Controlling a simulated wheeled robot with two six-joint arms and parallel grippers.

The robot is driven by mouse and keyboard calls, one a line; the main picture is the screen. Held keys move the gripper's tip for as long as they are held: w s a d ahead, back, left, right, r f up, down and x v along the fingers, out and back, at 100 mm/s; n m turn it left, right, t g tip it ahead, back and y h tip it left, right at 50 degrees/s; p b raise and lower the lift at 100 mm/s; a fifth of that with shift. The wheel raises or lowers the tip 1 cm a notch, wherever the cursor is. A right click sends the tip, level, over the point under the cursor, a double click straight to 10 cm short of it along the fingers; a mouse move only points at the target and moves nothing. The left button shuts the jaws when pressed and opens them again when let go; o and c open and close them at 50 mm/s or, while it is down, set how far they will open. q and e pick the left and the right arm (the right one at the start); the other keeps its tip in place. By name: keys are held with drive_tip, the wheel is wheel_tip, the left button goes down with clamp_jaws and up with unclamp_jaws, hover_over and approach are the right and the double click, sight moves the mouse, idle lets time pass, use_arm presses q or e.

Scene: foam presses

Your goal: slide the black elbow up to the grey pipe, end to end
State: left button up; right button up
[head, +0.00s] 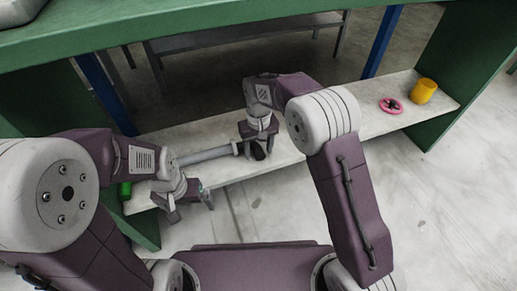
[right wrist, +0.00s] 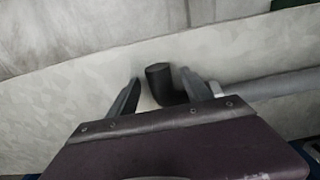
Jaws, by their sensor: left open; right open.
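The grey pipe (head: 208,155) lies on the pale shelf between my two grippers. It also shows at the right of the right wrist view (right wrist: 275,85), with a whitish end. The black elbow (right wrist: 165,84) lies between the fingers of my right gripper (right wrist: 160,76), near that end. In the head view the elbow (head: 258,152) is a small dark shape under the right gripper (head: 258,138). The right gripper is open, and a finger hides whether elbow and pipe touch. My left gripper (head: 188,198) is open at the pipe's left end; its hold there is unclear.
A yellow cup (head: 423,91) and a pink ring with a dark middle (head: 391,106) are at the shelf's right. A green object (head: 125,190) is at its left end.

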sight(259, 149)
wheel_tip(259, 149, up, 9)
drive_tip(key=p, duration=0.7)
drive_tip(key=shift+f, duration=0.1)
